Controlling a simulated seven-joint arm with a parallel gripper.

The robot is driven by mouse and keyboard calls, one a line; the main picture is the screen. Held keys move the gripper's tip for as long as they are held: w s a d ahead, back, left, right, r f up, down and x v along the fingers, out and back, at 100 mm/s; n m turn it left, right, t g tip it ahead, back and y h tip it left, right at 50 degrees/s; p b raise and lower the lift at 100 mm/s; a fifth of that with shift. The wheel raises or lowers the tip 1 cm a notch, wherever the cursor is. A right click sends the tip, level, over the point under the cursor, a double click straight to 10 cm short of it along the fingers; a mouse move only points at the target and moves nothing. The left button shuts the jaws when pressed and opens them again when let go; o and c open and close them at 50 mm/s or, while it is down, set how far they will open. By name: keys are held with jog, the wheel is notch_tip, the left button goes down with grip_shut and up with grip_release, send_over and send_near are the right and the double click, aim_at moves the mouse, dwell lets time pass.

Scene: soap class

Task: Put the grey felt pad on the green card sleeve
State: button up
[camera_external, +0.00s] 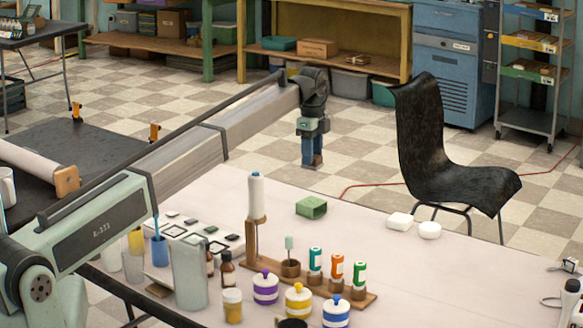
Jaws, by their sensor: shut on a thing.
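The green card sleeve (311,207) lies on the pale table, a short open-ended box shape with one open end showing. My gripper (312,162) points down at the end of my arm, above and behind the sleeve in the picture, and looks well clear of the table top. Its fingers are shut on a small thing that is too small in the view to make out. I cannot pick out the grey felt pad for certain. It may be the thing between the fingers. Several small dark flat pieces (190,221) lie at the left of the table.
A white bobbin on a wooden stand (256,195) rises left of the sleeve. Several labelled bottles (337,267) and striped jars (298,299) stand in front. Two white soap-like blocks (400,221) lie to the right. A black chair (435,150) stands behind. The table's right-centre is clear.

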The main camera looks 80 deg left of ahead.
jog(key=shift+d+m, duration=0.1)
jog(key=shift+m, duration=0.4)
jog(key=shift+f, duration=0.2)
send_near(312, 202)
notch_tip(312, 202, down, 5)
jog(key=shift+f, duration=0.1)
jog(key=shift+f, duration=0.1)
jog(key=o, duration=1.1)
jog(key=shift+c, duration=0.2)
notch_tip(312, 202, up, 12)
jog(key=shift+r, duration=0.2)
